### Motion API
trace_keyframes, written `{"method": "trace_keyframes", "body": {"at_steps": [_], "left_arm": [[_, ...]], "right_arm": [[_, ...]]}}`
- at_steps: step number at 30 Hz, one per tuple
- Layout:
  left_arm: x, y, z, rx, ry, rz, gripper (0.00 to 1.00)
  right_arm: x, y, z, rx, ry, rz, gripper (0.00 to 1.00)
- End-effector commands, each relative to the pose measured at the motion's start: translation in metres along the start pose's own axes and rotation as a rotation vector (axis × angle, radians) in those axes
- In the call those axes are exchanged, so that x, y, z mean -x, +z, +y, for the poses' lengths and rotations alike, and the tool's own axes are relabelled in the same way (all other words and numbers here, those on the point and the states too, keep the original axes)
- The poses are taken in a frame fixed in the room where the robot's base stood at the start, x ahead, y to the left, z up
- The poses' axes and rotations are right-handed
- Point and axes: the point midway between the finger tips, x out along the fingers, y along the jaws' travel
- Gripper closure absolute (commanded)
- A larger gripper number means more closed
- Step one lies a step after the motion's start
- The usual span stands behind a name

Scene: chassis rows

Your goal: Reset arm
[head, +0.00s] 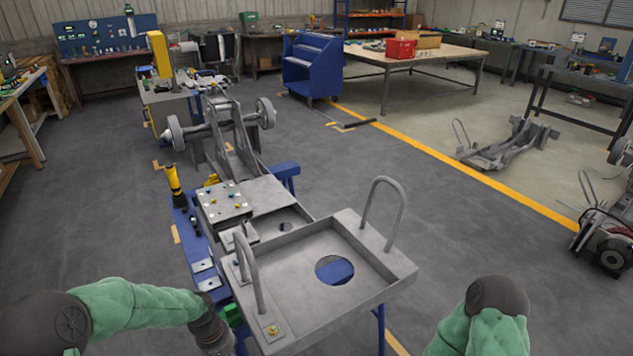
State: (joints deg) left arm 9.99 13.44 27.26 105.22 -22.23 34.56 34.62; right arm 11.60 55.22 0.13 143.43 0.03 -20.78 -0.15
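My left arm (140,304) comes in from the lower left in its green sleeve. It ends in a dark wrist or gripper part (211,334) at the bottom edge, just left of the grey chassis tray (335,312). Its fingers cannot be made out, and I cannot tell whether that part touches the tray. My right arm (482,325) shows only as a green sleeve and dark joint at the lower right, apart from the tray. My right gripper is out of the frame.
The chassis, with two upright handles (397,205) and a wheeled axle (212,128), stands on a blue stand (203,262) ahead. Bare floor lies to its right, crossed by a yellow line (470,177). Another chassis frame (505,149) and a wheeled machine (608,237) are farther right.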

Motion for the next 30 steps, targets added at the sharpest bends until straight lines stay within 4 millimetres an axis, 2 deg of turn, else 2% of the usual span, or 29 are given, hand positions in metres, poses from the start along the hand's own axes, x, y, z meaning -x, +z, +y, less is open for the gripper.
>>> {"method": "trace_keyframes", "body": {"at_steps": [5, 9, 15, 21, 30], "left_arm": [[-0.048, 0.028, 0.012, -0.049, 0.067, -0.045, 0.04], [-0.093, 0.063, 0.021, -0.087, 0.135, -0.075, 0.04], [-0.145, 0.116, 0.024, -0.121, 0.201, -0.089, 0.04], [-0.172, 0.153, 0.019, -0.136, 0.218, -0.081, 0.04], [-0.194, 0.195, 0.007, -0.155, 0.206, -0.073, 0.04]], "right_arm": [[0.000, 0.000, 0.000, 0.000, 0.000, 0.000, 0.04], [0.000, 0.000, 0.000, 0.000, 0.000, 0.000, 0.04], [0.000, 0.000, 0.000, 0.000, 0.000, 0.000, 0.04], [0.000, 0.000, 0.000, 0.000, 0.000, 0.000, 0.04], [0.000, 0.000, 0.000, 0.000, 0.000, 0.000, 0.04]]}}
